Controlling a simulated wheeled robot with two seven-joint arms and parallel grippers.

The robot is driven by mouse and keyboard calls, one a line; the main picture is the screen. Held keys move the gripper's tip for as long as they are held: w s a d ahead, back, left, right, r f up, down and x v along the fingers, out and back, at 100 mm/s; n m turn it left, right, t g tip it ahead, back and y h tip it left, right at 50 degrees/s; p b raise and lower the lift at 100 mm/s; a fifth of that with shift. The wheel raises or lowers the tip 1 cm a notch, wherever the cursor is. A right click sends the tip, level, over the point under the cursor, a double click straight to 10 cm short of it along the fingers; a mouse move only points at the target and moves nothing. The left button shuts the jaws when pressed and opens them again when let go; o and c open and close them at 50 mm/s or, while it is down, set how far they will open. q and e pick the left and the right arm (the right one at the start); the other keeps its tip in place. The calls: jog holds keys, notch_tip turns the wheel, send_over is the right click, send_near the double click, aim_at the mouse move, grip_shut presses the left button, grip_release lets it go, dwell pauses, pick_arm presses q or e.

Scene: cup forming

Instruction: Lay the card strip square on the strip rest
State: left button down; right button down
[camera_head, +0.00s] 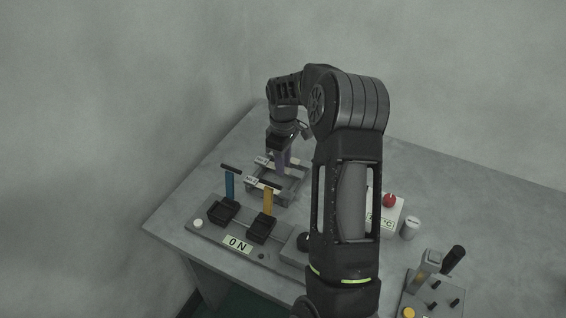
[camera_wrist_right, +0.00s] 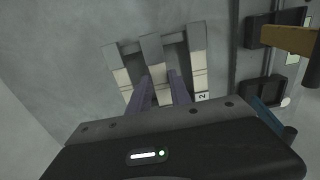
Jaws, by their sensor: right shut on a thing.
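The strip rest (camera_head: 290,190) is a grey frame on the far left part of the table; it also shows in the right wrist view (camera_wrist_right: 197,38) as grey bars with cream sections. My right gripper (camera_head: 283,161) reaches down over it with purple fingers, which also show in the right wrist view (camera_wrist_right: 161,90). The fingers are shut on a pale piece, seemingly the card strip (camera_wrist_right: 157,73), at the middle of the rest. The wrist body hides its near part. I cannot tell if it touches the rest or lies square. My left gripper is out of view.
A panel (camera_head: 237,243) marked ON, with a blue lever (camera_head: 230,186) and a yellow lever (camera_head: 268,201), stands close in front of the rest. A box with a red button (camera_head: 389,200) and a small white cylinder (camera_head: 410,228) stand right of my arm. The back right table is clear.

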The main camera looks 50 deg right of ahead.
jog(key=shift+f+b, duration=0.7)
jog(key=shift+f, duration=0.45)
dwell(0.8)
jog(key=c, duration=0.6)
grip_release()
jog(key=shift+r, duration=0.1)
jog(key=shift+r+p, duration=2.65)
jog(key=shift+r, duration=1.3)
